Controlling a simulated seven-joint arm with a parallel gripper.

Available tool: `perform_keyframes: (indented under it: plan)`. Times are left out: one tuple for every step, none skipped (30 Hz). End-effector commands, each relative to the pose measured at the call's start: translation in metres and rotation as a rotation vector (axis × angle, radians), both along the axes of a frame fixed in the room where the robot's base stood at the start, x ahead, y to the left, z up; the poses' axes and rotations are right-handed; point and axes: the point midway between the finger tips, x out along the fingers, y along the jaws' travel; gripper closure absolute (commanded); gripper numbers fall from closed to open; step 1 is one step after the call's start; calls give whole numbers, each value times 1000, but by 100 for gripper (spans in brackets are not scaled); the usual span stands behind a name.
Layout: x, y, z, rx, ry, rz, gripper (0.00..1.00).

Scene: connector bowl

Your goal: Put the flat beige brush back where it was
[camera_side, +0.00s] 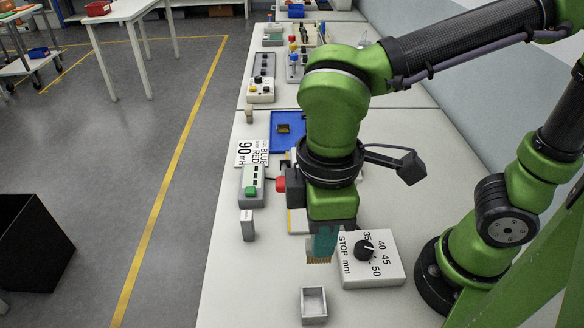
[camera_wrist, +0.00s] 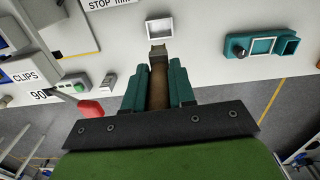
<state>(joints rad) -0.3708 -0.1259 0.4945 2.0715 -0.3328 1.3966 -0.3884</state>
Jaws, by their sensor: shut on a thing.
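My gripper (camera_side: 322,245) points down over the bench with its teal fingers shut on the flat beige brush. The brush's beige bristle end (camera_side: 318,260) shows below the fingers in the side view. In the wrist view the brush's brown body (camera_wrist: 158,84) lies between the two fingers of my gripper (camera_wrist: 158,90), with its pale tip pointing at a small open square box. That box (camera_side: 314,305) stands in front of the gripper in the side view, apart from the brush; it also shows in the wrist view (camera_wrist: 160,38). The fingers hide part of the brush.
A white STOP mm dial box (camera_side: 385,269) stands close to the right of my gripper. A teal holder (camera_wrist: 262,45) with a square opening lies right of the open box in the wrist view. A small grey block (camera_side: 247,225) stands left. The bench's front left is clear.

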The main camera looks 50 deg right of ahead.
Motion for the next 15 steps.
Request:
perform_keyframes:
  plan:
    - [-1, -1, -14, -4, 6, 0, 100]
    - [-1, -1, -20, -4, 5, 1, 100]
    - [-1, -1, -27, -4, 5, 0, 100]
    - [0, -1, -32, -3, 4, 0, 100]
    - [0, 0, -36, -2, 3, 0, 100]
    - [0, 0, -41, -2, 5, -1, 100]
    - [0, 0, -46, -3, 4, 0, 100]
    - [0, 0, -50, -3, 4, -1, 100]
    - [0, 0, -58, -4, 5, 0, 100]
    - [-1, -1, -63, -4, 6, 0, 100]
    - [0, 0, -68, -3, 4, 0, 100]
    - [-1, 0, -74, -2, 5, 1, 100]
    - [-1, 0, -78, -2, 5, 0, 100]
    - [0, 0, -81, -2, 3, 1, 100]
    - [0, 0, -84, -2, 3, 0, 100]
